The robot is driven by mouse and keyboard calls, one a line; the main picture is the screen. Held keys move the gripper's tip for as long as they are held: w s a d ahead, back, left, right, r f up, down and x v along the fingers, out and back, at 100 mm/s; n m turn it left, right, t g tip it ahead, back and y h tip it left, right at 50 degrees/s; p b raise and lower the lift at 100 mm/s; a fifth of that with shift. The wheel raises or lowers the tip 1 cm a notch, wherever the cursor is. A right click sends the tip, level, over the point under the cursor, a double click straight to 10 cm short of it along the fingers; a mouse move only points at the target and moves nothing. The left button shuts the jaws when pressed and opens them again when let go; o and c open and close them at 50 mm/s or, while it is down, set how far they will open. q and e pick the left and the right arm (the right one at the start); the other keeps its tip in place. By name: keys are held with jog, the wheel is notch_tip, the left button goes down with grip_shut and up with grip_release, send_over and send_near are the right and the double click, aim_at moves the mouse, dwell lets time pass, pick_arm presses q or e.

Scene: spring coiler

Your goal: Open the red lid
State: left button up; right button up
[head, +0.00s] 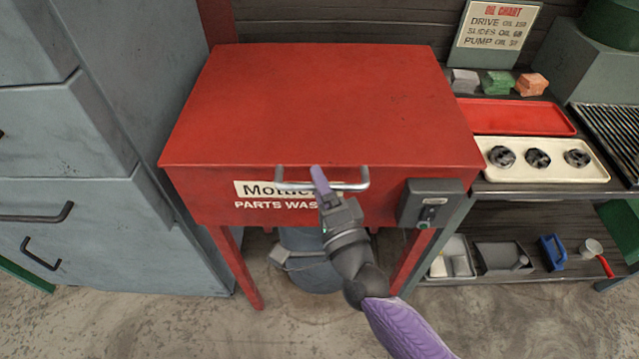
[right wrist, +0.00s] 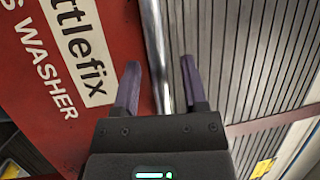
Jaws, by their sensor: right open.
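The red lid (head: 320,105) is the flat top of a red parts washer and lies shut. A metal bar handle (head: 355,186) runs along its front edge; it also shows in the right wrist view (right wrist: 155,50). My right gripper (head: 318,178) is at the handle's middle. In the right wrist view the open purple fingers (right wrist: 160,85) stand on either side of the bar, with gaps between bar and fingers. Part of the handle and of the front label is hidden behind my gripper. My left gripper is not in view.
A grey switch box (head: 430,204) is on the washer's front, right of the handle. Grey cabinets (head: 70,160) stand close on the left. A shelf with a red tray (head: 515,116) and a cream tray (head: 560,172) is on the right. A grey drum (head: 310,240) stands underneath.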

grip_shut()
dwell(0.4)
dwell(0.9)
